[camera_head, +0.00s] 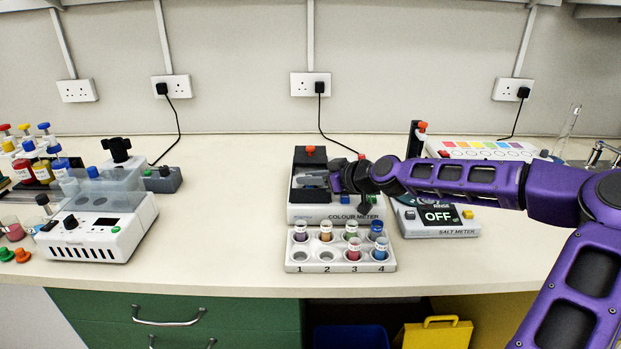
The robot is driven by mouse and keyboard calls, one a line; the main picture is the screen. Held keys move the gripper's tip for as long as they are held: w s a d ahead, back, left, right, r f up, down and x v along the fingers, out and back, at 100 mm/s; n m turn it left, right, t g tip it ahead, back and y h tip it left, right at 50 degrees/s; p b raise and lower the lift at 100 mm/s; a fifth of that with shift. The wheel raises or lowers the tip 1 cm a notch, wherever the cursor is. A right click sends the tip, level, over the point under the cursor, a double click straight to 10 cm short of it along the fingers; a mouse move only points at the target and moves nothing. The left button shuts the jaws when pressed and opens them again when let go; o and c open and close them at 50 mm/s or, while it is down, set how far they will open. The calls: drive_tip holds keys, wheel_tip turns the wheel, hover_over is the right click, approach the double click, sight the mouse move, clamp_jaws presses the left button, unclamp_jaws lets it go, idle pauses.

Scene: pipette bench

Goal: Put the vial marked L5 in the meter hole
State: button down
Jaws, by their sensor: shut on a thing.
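My purple gripper (333,181) reaches in from the right and is over the colour meter (310,214), at its open-looking upper part. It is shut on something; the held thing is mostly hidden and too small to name. A pale grey piece shows at the gripper's left end. The meter hole cannot be made out behind the gripper. The white vial rack (341,268) stands in front of the meter, with several vials in it. Front places 1 and 2 look empty; a red vial (354,249) is at 3 and a blue vial (380,250) at 4. No L5 mark is readable.
The salt meter (437,218), reading OFF, stands right of the colour meter under my arm. A white device (98,226) with a clear cover and several capped bottles (40,170) are at left. The bench between that device and the rack is clear.

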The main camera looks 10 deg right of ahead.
drive_tip(key=shift+s+f+b, duration=0.1)
drive_tip(key=shift+f+b, duration=0.35)
drive_tip(key=shift+f, duration=0.2)
drive_tip(key=c, duration=0.9)
unclamp_jaws()
drive_tip(key=shift+s+f, duration=0.1)
drive_tip(key=shift+f, duration=0.05)
drive_tip(key=shift+a+r+p, duration=0.1)
drive_tip(key=shift+r+p, duration=0.35)
drive_tip(key=shift+r, duration=0.05)
drive_tip(key=shift+s+d+r, duration=0.1)
drive_tip(key=shift+d+r, duration=0.05)
drive_tip(key=shift+d, duration=0.15)
drive_tip(key=p+v, duration=0.1)
drive_tip(key=v, duration=1)
drive_tip(key=shift+d+r, duration=0.15)
drive_tip(key=shift+r, duration=0.15)
